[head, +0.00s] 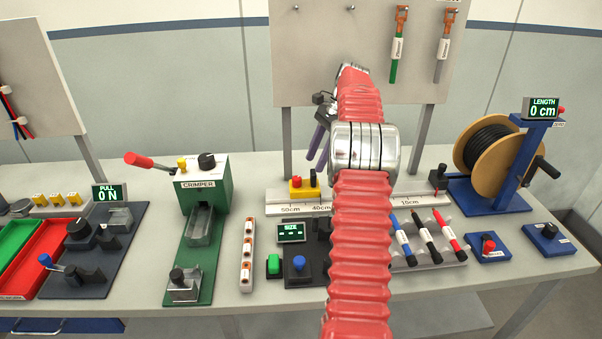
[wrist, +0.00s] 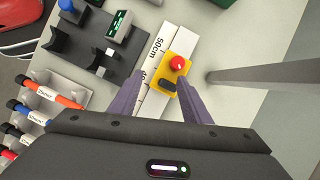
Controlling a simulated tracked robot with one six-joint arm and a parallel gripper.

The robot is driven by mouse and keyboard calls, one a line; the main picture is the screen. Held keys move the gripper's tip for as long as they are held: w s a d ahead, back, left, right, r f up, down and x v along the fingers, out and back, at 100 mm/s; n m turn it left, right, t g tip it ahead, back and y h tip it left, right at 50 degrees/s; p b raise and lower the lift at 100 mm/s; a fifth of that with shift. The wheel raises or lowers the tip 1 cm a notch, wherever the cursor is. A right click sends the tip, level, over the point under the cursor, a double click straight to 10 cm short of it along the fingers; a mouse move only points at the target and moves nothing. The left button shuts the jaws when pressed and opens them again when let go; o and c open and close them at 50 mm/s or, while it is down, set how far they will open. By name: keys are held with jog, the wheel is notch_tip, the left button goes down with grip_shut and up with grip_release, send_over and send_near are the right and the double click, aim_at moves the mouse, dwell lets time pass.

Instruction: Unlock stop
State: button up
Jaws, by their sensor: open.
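The stop (head: 303,193) is a yellow block with a red knob and a black part on top. It sits on the white length scale (head: 280,208), near the 50cm and 40cm marks. In the wrist view the stop (wrist: 168,86) lies between the purple fingers, closer to the right one, with its red knob (wrist: 177,63) uppermost. My gripper (wrist: 157,76) is open and empty above the scale. In the head view my gripper (head: 318,140) is partly hidden by my red arm, above and behind the stop. Any contact with the stop cannot be told.
A size gauge (head: 291,233) stands in front of the scale. Marker pens (head: 424,238) lie in a rack to the right. The green crimper (head: 203,190) stands left. A grey post (wrist: 255,76) rises close to the stop. A cable reel (head: 490,150) is far right.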

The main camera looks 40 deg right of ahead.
jog(key=s+a+r+n+h, duration=0.1)
jog(key=a+r+n, duration=0.25)
jog(key=a, duration=0.55)
jog(key=s+a+r+n+h, duration=0.1)
jog(key=a+r+n, duration=0.25)
jog(key=a, duration=0.55)
jog(key=s+a+r+n+h, duration=0.1)
jog(key=a+r+n, duration=0.3)
jog(key=a, duration=0.5)
jog(key=s+a+f+n+t, duration=0.2)
jog(key=s+a+n, duration=0.3)
jog(key=s+a, duration=0.4)
jog(key=s+a+f+n+t+h, duration=0.1)
jog(key=s+a+f+n, duration=0.3)
jog(key=s+a, duration=0.5)
jog(key=shift+s+n+t, duration=0.5)
jog(key=shift+s+n, duration=0.1)
jog(key=shift+n, duration=0.4)
jog(key=c, duration=0.3)
jog(key=shift+a, duration=0.15)
